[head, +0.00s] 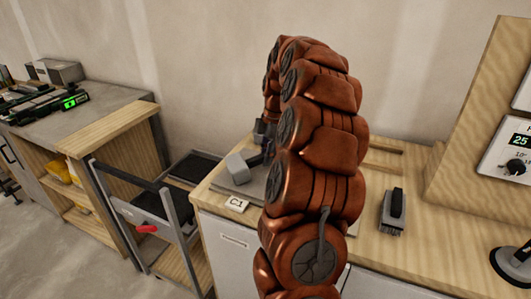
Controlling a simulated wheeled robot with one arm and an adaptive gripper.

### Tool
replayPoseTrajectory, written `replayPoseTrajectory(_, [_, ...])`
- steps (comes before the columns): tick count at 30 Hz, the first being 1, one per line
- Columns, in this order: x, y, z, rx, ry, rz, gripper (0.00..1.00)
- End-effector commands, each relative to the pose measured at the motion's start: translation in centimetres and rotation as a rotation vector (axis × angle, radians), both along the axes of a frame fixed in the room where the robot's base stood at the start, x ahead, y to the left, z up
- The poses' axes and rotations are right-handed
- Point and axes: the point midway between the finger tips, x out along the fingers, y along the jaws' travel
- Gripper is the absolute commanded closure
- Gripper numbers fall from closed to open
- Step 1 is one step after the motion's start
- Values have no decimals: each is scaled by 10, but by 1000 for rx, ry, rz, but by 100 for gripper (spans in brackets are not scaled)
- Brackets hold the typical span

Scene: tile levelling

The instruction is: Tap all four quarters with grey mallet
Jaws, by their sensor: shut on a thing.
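My gripper (264,137) is small and dark in the head view, partly hidden behind my brown arm. It is shut on the grey mallet, whose light grey block-shaped head (238,168) shows to the left of the arm. The mallet head is low over a flat grey tile (247,191) on the wooden bench, behind the label C1. I cannot tell whether the head touches the tile. My arm hides much of the tile and most of the mallet handle, so the four quarters cannot be told apart.
The bench top (420,229) runs right, with a dark-handled brush-like tool (393,212) on it and a panel reading 25 (513,142) at far right. A black-shelved cart (147,202) stands left of the bench. A grey-topped workbench (70,118) is further left.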

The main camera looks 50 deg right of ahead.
Motion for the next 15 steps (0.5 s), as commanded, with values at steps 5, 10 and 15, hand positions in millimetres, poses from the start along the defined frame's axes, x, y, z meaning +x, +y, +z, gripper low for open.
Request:
replayPoseTrajectory(5, [1, 0, 12, -3, -3, 0, 100])
replayPoseTrajectory(10, [1, 0, 32, -1, -3, 0, 100])
replayPoseTrajectory(15, [1, 0, 51, -3, -4, 0, 100])
